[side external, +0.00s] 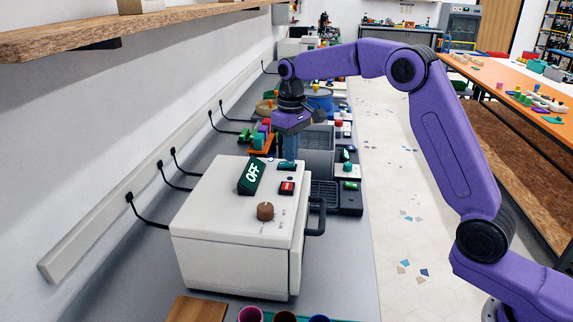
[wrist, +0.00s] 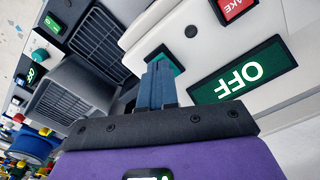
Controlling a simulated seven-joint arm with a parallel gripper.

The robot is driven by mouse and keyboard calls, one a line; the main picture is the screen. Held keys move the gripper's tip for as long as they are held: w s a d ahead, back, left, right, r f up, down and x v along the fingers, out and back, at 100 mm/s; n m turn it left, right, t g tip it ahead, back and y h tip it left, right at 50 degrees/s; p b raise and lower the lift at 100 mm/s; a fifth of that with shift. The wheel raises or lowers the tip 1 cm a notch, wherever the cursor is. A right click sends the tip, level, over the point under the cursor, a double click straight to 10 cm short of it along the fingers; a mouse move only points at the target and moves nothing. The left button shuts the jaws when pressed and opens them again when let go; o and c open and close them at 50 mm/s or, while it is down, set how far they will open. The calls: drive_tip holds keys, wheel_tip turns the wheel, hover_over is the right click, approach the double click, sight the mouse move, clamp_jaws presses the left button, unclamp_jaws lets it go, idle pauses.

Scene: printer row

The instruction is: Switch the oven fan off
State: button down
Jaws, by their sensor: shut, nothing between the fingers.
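The oven (side external: 235,215) is a white box on the grey bench, with a dark handle on its right side. On its top are a green OFF sign (side external: 251,174), a brown knob (side external: 265,211), a red switch (side external: 287,188) and a green switch (side external: 287,166) at the far edge. My gripper (side external: 289,158) is shut and empty, pointing down at the green switch. Its blue fingers (wrist: 157,68) partly hide that switch (wrist: 172,57); contact cannot be told.
Grey machines with vents and switches (side external: 347,170) stand just beyond the oven. A wooden shelf (side external: 120,30) overhangs at upper left. Cables run along the wall (side external: 150,213). Cups (side external: 285,316) and a wooden board (side external: 197,309) lie at the front.

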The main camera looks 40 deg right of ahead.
drive_tip(key=shift+f, duration=0.55)
idle(0.4)
drive_tip(key=shift+r, duration=3.45)
